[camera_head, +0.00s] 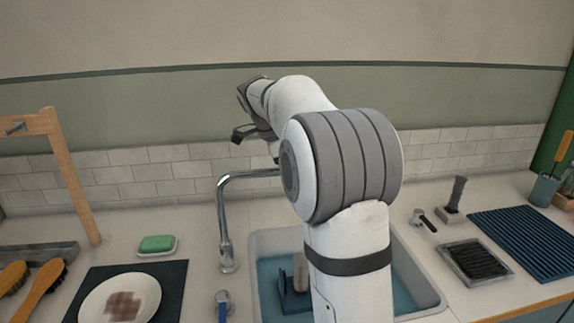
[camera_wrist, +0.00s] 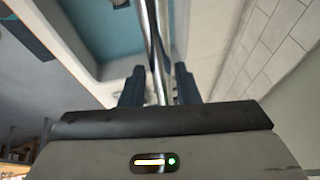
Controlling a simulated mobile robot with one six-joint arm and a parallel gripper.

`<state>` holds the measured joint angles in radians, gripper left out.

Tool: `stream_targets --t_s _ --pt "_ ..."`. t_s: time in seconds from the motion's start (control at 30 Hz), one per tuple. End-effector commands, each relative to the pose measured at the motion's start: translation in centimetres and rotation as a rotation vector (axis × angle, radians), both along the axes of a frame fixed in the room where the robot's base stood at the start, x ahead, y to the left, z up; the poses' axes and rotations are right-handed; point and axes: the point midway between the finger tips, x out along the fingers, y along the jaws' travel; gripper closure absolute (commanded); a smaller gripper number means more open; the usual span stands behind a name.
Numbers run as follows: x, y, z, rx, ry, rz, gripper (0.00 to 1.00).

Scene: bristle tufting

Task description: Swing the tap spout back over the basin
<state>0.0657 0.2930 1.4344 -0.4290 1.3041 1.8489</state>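The chrome tap spout (camera_head: 224,205) rises from the counter at the left back corner of the basin (camera_head: 262,239). Its top bends to the right, and its end is hidden behind my arm. My gripper (camera_head: 241,135) shows above the spout's bend in the head view. In the wrist view the two dark fingers of my gripper (camera_wrist: 159,87) are apart. The chrome tube (camera_wrist: 152,40) runs through the gap between them in the picture. Whether the fingers reach down around it or touch it, I cannot tell. The blue basin also shows in the wrist view (camera_wrist: 100,25).
A dark brush stand (camera_head: 295,300) is in the basin, partly hidden by my arm. A green soap (camera_head: 157,243) and a stained plate (camera_head: 120,300) are left of the tap. A wooden frame (camera_head: 75,185) stands farther left. A ribbed blue mat (camera_head: 525,242) lies right of the basin.

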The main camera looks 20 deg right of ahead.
Motion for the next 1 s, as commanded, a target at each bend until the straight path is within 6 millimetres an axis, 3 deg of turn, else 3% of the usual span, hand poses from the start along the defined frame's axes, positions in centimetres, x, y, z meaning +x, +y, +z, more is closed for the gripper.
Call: stream_targets --t_s 0.17,0.47,0.8,1.0 --pt "0.0 -0.1 0.0 -0.002 0.001 0.001 0.58" --pt "0.0 0.0 0.5 -0.004 -0.001 0.001 0.58" --pt "-0.3 2.4 5.4 -0.003 -0.002 0.002 0.58" --pt "-0.5 3.1 6.9 -0.003 0.001 0.000 0.58"
